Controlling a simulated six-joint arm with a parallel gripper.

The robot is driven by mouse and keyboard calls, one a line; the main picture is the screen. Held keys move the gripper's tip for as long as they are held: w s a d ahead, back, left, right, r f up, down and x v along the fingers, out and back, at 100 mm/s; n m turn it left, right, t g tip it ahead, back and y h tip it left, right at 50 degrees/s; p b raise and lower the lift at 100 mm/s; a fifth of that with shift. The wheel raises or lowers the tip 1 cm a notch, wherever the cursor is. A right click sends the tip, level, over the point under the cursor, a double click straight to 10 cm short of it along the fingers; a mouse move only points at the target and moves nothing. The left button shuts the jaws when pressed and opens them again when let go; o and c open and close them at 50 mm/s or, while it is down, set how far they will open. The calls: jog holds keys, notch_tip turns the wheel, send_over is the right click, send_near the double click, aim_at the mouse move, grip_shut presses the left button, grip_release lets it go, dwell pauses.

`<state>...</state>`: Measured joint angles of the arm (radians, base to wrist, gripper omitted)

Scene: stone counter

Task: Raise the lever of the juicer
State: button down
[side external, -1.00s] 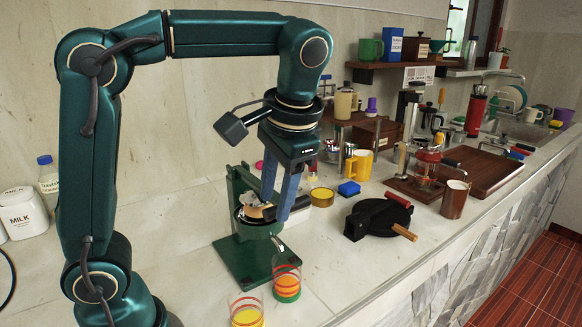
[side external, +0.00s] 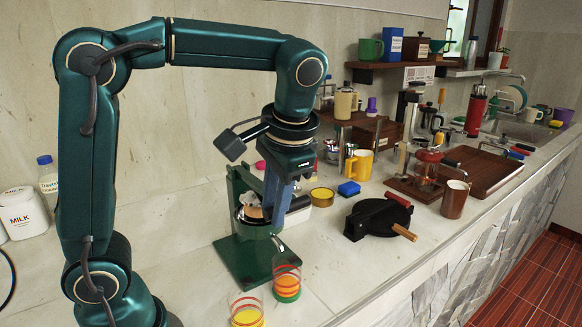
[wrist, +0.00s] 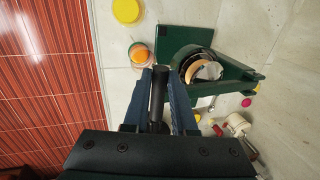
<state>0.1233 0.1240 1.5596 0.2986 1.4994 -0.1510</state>
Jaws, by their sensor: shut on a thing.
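The green juicer (side external: 243,258) stands on the counter below my wrist, with a flat base, an upright column and a round cup holder. In the wrist view the juicer (wrist: 225,80) is at upper right, with a pale and orange piece visible in its cup. The lever (wrist: 157,98) shows as a dark rod between my fingers, running back toward the palm. My gripper (side external: 274,216) points down over the juicer's cup side and is shut on the lever; it also shows in the wrist view (wrist: 161,72). The side view mostly hides the lever behind the fingers.
A striped glass (side external: 287,280) stands by the juicer's base, and a glass with yellow contents (side external: 246,312) is nearer the front.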

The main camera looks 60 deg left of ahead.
jog(key=shift+r, duration=0.1)
jog(key=shift+a+r, duration=0.15)
jog(key=shift+r, duration=1.05)
jog(key=c, duration=1.6)
grip_release()
jog(key=shift+a+r, duration=0.2)
jog(key=shift+r, duration=0.35)
jog(key=shift+a+r, duration=0.15)
jog(key=shift+r, duration=0.4)
jog(key=shift+a+r, duration=0.4)
jog(key=shift+r, duration=0.4)
jog(key=shift+a+r, duration=0.35)
jog(key=shift+r, duration=0.5)
jog(key=shift+a+r, duration=0.4)
jog(key=shift+r, duration=0.4)
jog(key=c, duration=0.9)
grip_release()
